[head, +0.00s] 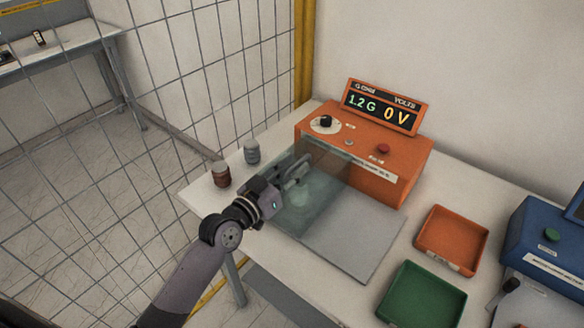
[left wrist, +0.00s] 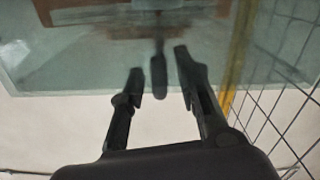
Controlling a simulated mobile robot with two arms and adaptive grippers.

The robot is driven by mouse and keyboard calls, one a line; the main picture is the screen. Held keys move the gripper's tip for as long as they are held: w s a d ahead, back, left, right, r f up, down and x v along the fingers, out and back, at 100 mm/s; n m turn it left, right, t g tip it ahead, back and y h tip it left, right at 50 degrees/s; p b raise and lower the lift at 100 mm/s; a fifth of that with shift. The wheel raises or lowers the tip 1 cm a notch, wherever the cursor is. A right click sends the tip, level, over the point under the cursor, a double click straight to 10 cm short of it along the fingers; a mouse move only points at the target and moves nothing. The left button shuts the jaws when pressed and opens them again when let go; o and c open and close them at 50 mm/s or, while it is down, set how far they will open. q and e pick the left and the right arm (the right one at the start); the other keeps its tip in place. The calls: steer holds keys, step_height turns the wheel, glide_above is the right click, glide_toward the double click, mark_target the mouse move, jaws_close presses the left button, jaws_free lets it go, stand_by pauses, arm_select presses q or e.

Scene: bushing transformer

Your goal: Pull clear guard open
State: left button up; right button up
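The clear guard (head: 328,178) is a see-through greenish panel in front of the orange tester (head: 365,150) in the head view. It also fills the upper part of the left wrist view (left wrist: 75,62). My left gripper (head: 297,172) reaches in from the left and is at the guard's near left side. In the left wrist view my left gripper (left wrist: 158,75) has its two dark fingers apart. A dark, rounded bar, seemingly the guard's handle (left wrist: 159,72), shows in the gap between them, with space on both sides. My right gripper is not in view.
A grey plate (head: 360,240) lies in front of the tester. An orange tray (head: 482,252) and a green tray (head: 395,309) are to the right, near a blue device (head: 545,235). Two small jars (head: 221,175) (head: 252,152) stand left. A wire fence (head: 200,90) is behind.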

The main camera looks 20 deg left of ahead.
arm_select(q)
jaws_close()
stand_by(0.8)
